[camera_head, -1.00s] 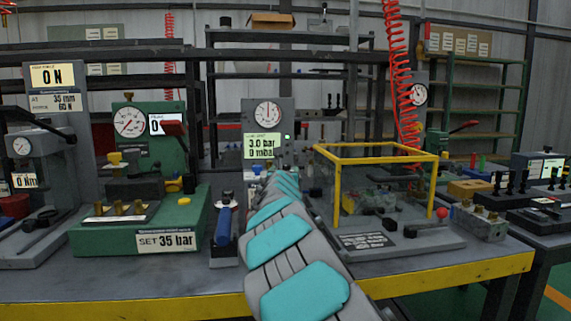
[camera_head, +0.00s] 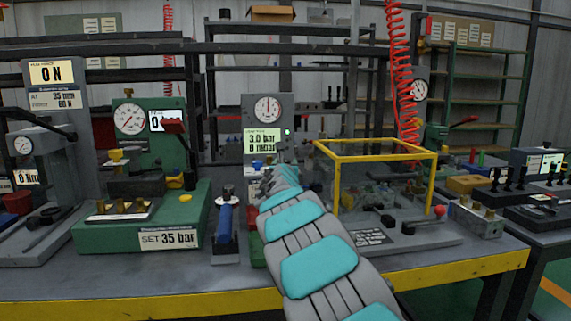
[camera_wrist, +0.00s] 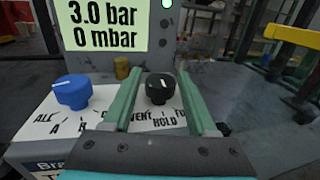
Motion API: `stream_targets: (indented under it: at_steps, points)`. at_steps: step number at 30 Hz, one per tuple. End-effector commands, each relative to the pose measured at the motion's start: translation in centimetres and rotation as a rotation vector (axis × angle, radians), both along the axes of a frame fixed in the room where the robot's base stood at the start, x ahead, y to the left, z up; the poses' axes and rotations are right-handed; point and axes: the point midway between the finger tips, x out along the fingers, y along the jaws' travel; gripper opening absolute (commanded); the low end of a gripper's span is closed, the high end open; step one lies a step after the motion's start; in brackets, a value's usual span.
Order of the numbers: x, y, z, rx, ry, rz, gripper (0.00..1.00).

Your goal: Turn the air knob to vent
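My gripper (camera_wrist: 158,82) is open, with one green finger on each side of the black knob and gaps visible. A blue knob (camera_wrist: 73,91) stands to the left, its lettering partly hidden. Above, the display (camera_wrist: 101,24) reads 3.0 bar and 0 mbar. In the head view the same display (camera_head: 262,140) shows behind my arm, which hides the knobs.
A yellow-framed clear box (camera_head: 376,157) stands close on the right. A blue-handled tool (camera_head: 225,217) and a green press station (camera_head: 140,225) are on the left. A brass fitting (camera_wrist: 122,68) sits behind the knobs. The yellow bench edge (camera_head: 200,302) runs in front.

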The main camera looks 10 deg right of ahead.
Motion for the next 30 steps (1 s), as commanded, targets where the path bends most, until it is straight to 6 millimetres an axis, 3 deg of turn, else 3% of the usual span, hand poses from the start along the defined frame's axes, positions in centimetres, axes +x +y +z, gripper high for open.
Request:
stream_targets:
  at_steps: [2, 15, 30]
  points:
    - [0.0, -0.01, 0.01, 0.0, 0.0, 0.0, 0.48]
    - [-0.01, -0.01, 0.01, 0.0, 0.0, 0.0, 0.0]
    - [0.09, 0.29, 0.71, 0.001, -0.026, -0.069, 0.0]
